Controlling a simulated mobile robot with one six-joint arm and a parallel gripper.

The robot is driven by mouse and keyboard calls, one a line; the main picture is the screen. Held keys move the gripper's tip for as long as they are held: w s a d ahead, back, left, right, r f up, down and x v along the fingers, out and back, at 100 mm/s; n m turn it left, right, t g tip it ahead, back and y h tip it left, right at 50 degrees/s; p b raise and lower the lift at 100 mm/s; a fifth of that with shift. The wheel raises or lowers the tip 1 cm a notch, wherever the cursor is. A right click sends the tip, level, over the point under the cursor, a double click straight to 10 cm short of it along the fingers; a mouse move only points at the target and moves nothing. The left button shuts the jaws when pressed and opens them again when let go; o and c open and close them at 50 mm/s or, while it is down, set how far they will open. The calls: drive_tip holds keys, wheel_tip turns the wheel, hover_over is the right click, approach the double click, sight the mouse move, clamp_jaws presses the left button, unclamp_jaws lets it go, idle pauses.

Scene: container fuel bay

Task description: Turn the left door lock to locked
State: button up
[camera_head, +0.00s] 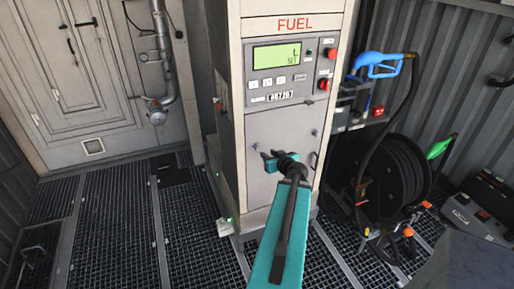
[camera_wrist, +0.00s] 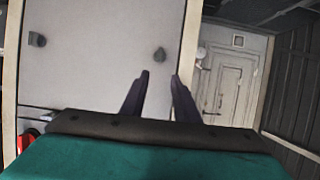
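The grey cabinet door (camera_head: 280,135) under the fuel panel has two small dark lock knobs. The left lock (camera_head: 255,147) is partly crowded by my gripper (camera_head: 268,159) in the head view. The wrist view looks upside down, so the left lock (camera_wrist: 160,54) shows there on the right and the other lock (camera_wrist: 37,40) on the left. My gripper (camera_wrist: 160,82) is open and empty, its two dark fingers apart. The left lock lies just beyond the gap between the fingertips, not visibly touched. Which way the lock is turned is too small to tell.
A fuel panel (camera_head: 286,72) with a green display and red knobs is above the door. A hose reel (camera_head: 388,175) and blue nozzle (camera_head: 378,64) are at right. A pipe (camera_head: 163,50) runs beside the back-wall door (camera_head: 75,60). Grated floor (camera_head: 110,220) at left is clear.

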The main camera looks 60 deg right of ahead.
sight(258, 147)
drive_tip(key=shift+w+d+f+b, duration=0.3)
drive_tip(key=shift+b, duration=1.35)
drive_tip(key=b+x, duration=0.2)
drive_tip(key=b, duration=0.6)
drive_tip(key=shift+p+x, duration=1.75)
drive_tip(key=shift+x, duration=3.6)
drive_tip(key=shift+d+r, duration=0.1)
drive_tip(key=shift+r, duration=0.05)
clamp_jaws()
